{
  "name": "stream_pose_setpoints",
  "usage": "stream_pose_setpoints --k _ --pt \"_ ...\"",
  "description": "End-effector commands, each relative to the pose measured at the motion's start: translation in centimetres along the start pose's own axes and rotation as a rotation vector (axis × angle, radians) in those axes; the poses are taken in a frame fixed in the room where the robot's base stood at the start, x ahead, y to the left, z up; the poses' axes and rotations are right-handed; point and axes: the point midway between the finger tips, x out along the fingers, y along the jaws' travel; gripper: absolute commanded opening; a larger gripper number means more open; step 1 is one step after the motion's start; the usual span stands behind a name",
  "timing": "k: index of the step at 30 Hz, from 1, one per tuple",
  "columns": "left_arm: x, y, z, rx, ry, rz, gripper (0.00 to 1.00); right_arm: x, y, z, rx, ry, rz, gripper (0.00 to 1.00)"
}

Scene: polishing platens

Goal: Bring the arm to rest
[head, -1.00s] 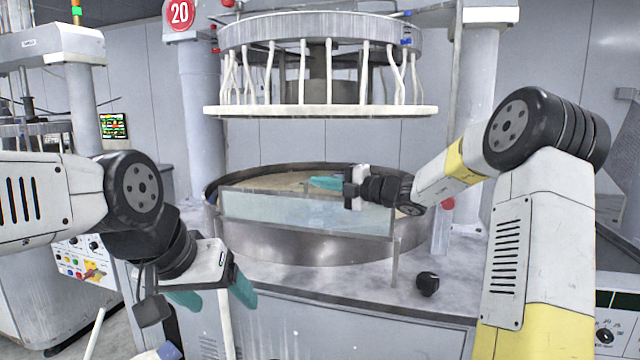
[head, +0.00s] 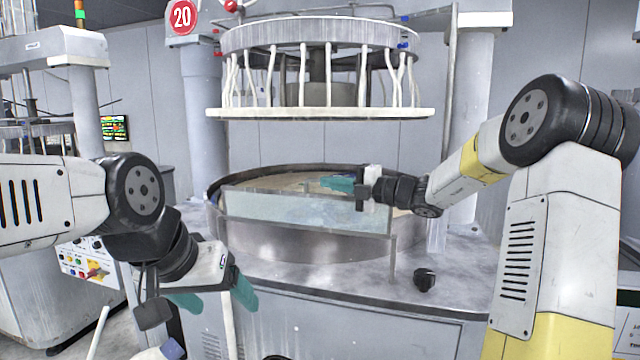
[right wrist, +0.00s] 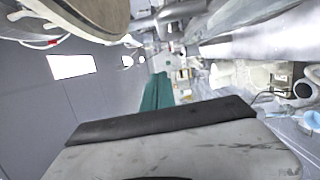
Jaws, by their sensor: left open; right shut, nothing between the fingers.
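My right arm comes in from the right in the head view. Its gripper (head: 338,183) is over the round platen basin (head: 290,243), above and behind the clear splash guard. The teal fingers point left and are closed with nothing between them. The closed fingers also show in the right wrist view (right wrist: 157,92). My left gripper (head: 215,300) hangs at the lower left, in front of the machine. Its teal fingers are spread apart and empty.
A clear splash panel (head: 305,213) stands at the basin's front rim. The ring-shaped upper head (head: 320,112) with several white hoses hangs above. A black knob (head: 425,279) sits on the machine's front deck. A control panel (head: 88,262) is at the left.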

Motion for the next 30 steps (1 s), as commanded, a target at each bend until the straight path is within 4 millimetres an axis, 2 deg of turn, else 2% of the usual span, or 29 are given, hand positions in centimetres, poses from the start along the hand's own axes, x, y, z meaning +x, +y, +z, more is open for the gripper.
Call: stream_pose_setpoints --k 3,9,13,16,20,21,23,27,30 --pt "0.0 0.0 0.0 0.0 0.001 0.0 0.75 -2.3 0.1 0.1 0.0 -0.005 -0.001 0.0" --pt "0.0 0.0 0.0 0.0 0.001 0.0 0.75 -5.1 0.3 0.1 0.0 -0.002 -0.001 0.0" --pt "0.0 0.0 0.0 0.0 0.001 0.0 0.75 -5.7 0.3 -0.4 -0.023 0.008 -0.011 0.0" --pt "0.0 0.0 0.0 0.0 0.001 0.0 0.75 -5.5 0.1 -2.8 -0.165 0.055 -0.069 0.0" --pt "0.0 0.0 0.0 0.0 0.001 0.0 0.75 -5.6 -0.8 -9.0 -0.583 0.209 -0.212 0.0" --pt "0.0 0.0 0.0 0.0 0.001 0.0 0.75 -6.1 -1.4 -11.1 -0.748 0.278 -0.257 0.0" --pt "0.0 0.0 0.0 0.0 0.001 0.0 0.75 -7.1 -2.2 -14.2 -1.009 0.393 -0.313 0.0" --pt "0.0 0.0 0.0 0.0 0.001 0.0 0.75 -10.9 -4.3 -19.6 -1.603 0.702 -0.382 0.0" --pt "0.0 0.0 0.0 0.0 0.001 0.0 0.75 -14.3 -5.6 -22.2 -2.013 0.957 -0.374 0.0"
